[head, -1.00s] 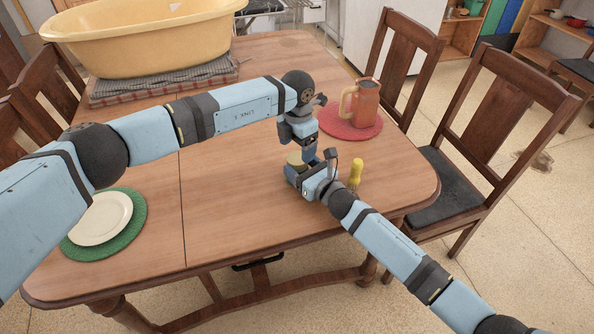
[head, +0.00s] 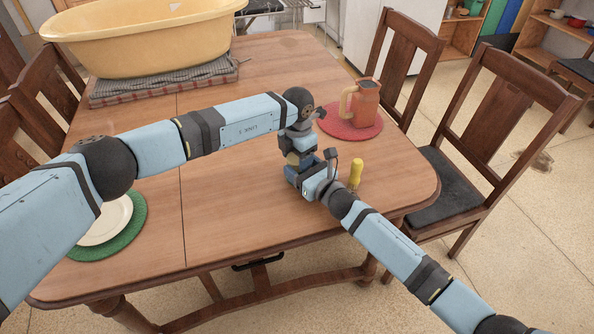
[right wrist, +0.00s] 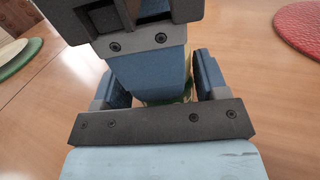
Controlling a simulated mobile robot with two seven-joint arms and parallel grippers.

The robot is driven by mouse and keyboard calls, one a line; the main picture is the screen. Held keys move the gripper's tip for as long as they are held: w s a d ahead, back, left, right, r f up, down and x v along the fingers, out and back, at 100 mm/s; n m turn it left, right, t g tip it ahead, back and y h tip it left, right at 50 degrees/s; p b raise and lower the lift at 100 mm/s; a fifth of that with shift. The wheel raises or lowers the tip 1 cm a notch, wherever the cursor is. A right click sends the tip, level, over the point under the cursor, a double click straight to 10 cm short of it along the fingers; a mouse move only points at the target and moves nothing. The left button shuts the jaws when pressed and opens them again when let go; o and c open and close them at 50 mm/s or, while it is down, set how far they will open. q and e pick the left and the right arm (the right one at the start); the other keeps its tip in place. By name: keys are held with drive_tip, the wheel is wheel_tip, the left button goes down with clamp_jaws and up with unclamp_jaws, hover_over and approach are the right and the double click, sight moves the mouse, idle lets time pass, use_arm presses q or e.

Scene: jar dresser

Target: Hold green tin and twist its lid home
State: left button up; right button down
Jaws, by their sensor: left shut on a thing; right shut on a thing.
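The green tin (right wrist: 187,90) is mostly hidden; a sliver of green shows between my right gripper's fingers in the right wrist view. My right gripper (head: 304,174) is shut on the tin low over the table, coming from the front right. My left gripper (head: 300,153) points down from above, directly over the tin, and is shut on its lid (head: 292,158). Only a pale yellow edge of the lid shows in the head view. The fingers hide the seam, so I cannot tell how tightly the lid sits.
A yellow-handled item (head: 356,172) stands just right of my right gripper. An orange pitcher (head: 366,100) stands on a red mat (head: 340,128) behind. A plate (head: 108,222) on a green mat (head: 135,222) lies left. A yellow tub (head: 140,45) stands at the back. The table's middle is clear.

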use_arm(q)
drive_tip(key=m, duration=0.3)
drive_tip(key=o, duration=1)
drive_tip(key=shift+r, duration=0.1)
